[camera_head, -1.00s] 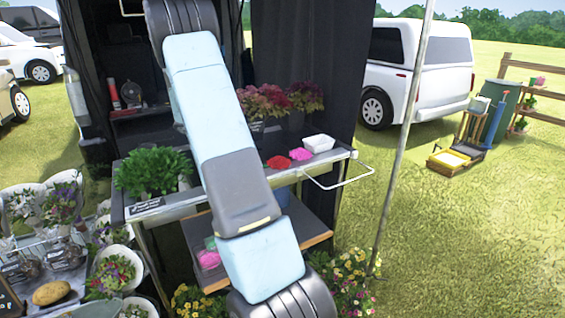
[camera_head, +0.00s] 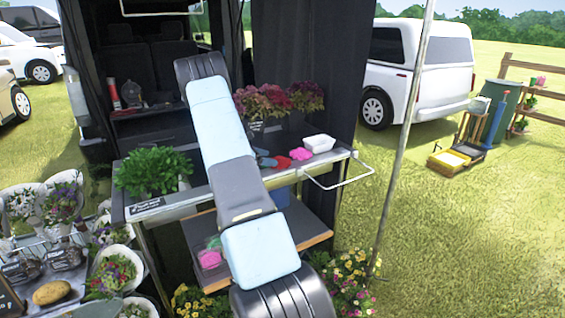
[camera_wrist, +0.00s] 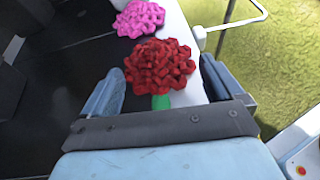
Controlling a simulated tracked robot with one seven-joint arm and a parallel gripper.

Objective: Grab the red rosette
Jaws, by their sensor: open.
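The red rosette (camera_wrist: 160,66) lies on the cart's top shelf, close to its front edge, with a bit of green below it in the wrist view. In the head view the red rosette (camera_head: 282,162) is partly hidden behind my gripper. My gripper (camera_wrist: 162,88) is open, with one blue-grey finger to the left of the rosette and the other to its right. The rosette sits between and slightly beyond the fingertips. I cannot tell if either finger touches it. In the head view a fingertip of my gripper (camera_head: 265,160) shows just left of the rosette.
A pink rosette (camera_wrist: 139,18) lies just beyond the red one. A white tub (camera_head: 319,143) stands to its right in the head view. The cart's rail handle (camera_wrist: 235,22) juts out at the right. Potted red flowers (camera_head: 263,102) stand behind; a leafy green plant (camera_head: 152,170) stands left.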

